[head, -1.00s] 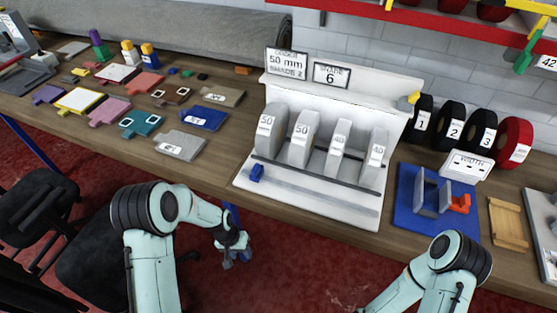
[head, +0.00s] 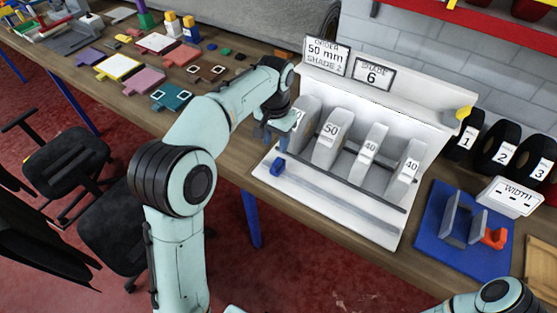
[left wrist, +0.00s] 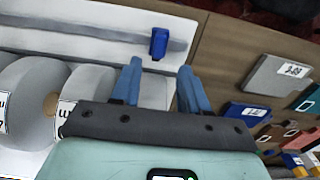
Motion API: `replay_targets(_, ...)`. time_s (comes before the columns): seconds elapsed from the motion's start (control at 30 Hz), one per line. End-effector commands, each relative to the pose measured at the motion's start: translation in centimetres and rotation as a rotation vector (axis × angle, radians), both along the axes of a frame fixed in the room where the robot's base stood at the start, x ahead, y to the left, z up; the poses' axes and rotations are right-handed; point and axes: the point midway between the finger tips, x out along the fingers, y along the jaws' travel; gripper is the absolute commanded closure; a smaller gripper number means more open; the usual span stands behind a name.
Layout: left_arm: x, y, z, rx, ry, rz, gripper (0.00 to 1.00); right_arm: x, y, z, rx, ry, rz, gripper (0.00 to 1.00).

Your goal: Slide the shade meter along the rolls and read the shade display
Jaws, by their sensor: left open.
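The shade meter, a small blue block (head: 278,166), sits at the left end of the rail (head: 335,188) along the front of the white stand (head: 385,232). It also shows in the left wrist view (left wrist: 159,43), just beyond the fingertips. My left gripper (head: 279,142) is open and empty, pointing down above the block; its two blue fingers (left wrist: 160,70) are apart. Several grey rolls stand in the stand, labelled 50 (head: 330,135), 40 (head: 371,150) and 40 (head: 406,175); my gripper partly hides the leftmost. The shade display (head: 373,73) reads 6. My right gripper is out of view.
The order sign (head: 326,56) reads 50 mm, shade 2. Black rolls numbered 1 (head: 466,140), 2 and 3 stand at the right. A width display (head: 510,196) shows dashes beside a blue fixture (head: 435,235). Coloured samples lie at the left.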

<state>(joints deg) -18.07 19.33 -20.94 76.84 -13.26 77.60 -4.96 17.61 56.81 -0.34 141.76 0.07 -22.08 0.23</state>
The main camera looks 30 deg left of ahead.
Motion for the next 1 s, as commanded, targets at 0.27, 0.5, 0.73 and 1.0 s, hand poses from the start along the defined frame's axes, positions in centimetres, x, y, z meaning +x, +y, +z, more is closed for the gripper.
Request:
replay_targets(0.27,0.0,0.0,-6.3,0.001,0.005,-0.001,0.55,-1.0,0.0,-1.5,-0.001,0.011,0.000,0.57)
replay_targets(0.5,0.0,0.0,-9.0,0.000,0.002,-0.001,0.55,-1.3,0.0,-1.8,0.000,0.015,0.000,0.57)
replay_targets(0.73,0.1,0.0,-9.5,0.000,-0.001,-0.001,0.55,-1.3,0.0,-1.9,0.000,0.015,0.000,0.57)
replay_targets(1.0,0.1,0.0,-9.5,0.000,0.000,-0.001,0.94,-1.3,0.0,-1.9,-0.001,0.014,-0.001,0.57)
